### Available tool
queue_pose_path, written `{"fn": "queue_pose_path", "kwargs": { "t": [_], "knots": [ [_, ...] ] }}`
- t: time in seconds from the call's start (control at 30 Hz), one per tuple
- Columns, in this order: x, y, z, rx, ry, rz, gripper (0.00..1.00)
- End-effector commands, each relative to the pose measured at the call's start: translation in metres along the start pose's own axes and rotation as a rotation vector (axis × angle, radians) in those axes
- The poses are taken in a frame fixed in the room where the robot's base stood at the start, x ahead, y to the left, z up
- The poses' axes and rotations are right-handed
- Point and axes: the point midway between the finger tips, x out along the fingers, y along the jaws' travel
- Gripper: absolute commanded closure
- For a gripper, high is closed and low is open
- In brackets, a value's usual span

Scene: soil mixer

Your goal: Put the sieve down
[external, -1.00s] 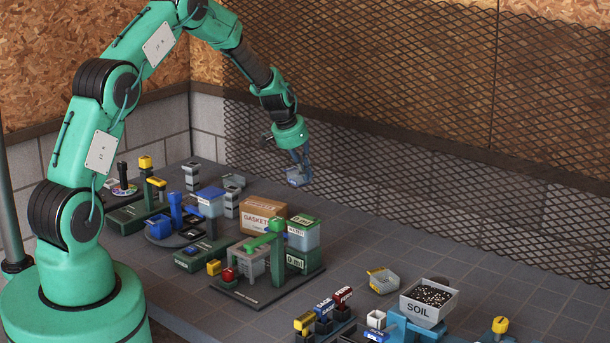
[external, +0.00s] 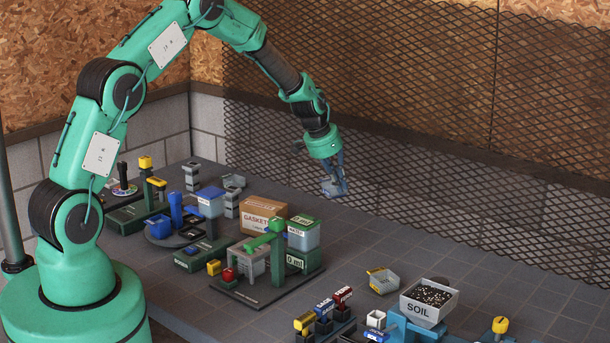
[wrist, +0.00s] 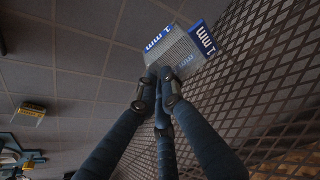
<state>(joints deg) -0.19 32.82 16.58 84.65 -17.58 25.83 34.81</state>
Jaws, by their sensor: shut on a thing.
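The sieve (external: 331,189) is a small grey tray with blue "1 mm" labels, also seen in the wrist view (wrist: 178,50). My gripper (external: 342,184) is shut on it and holds it above the bare part of the table near the back mesh. In the wrist view the dark blue fingers of my gripper (wrist: 163,78) meet at the sieve's near edge. The fingers hide part of that edge. A second sieve-like tray with a yellow label (external: 383,281) rests on the table, also visible in the wrist view (wrist: 32,110).
A box of soil (external: 429,301) stands at the front right on a blue stand. A gaskets box (external: 263,216), a water container (external: 303,235) and a green dispenser (external: 277,260) stand at the middle left. A wire mesh (external: 440,130) rises behind. The tiled table between is clear.

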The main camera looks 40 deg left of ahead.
Motion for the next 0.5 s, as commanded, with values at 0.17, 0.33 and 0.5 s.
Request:
{"fn": "queue_pose_path", "kwargs": {
  "t": [0.17, 0.33, 0.5],
  "knots": [
    [0.005, 0.077, -0.013, 0.099, -0.001, 0.041, 1.0],
    [0.008, 0.147, -0.019, 0.188, -0.001, 0.078, 1.0],
    [0.008, 0.217, -0.021, 0.28, -0.001, 0.115, 1.0]
  ]
}}
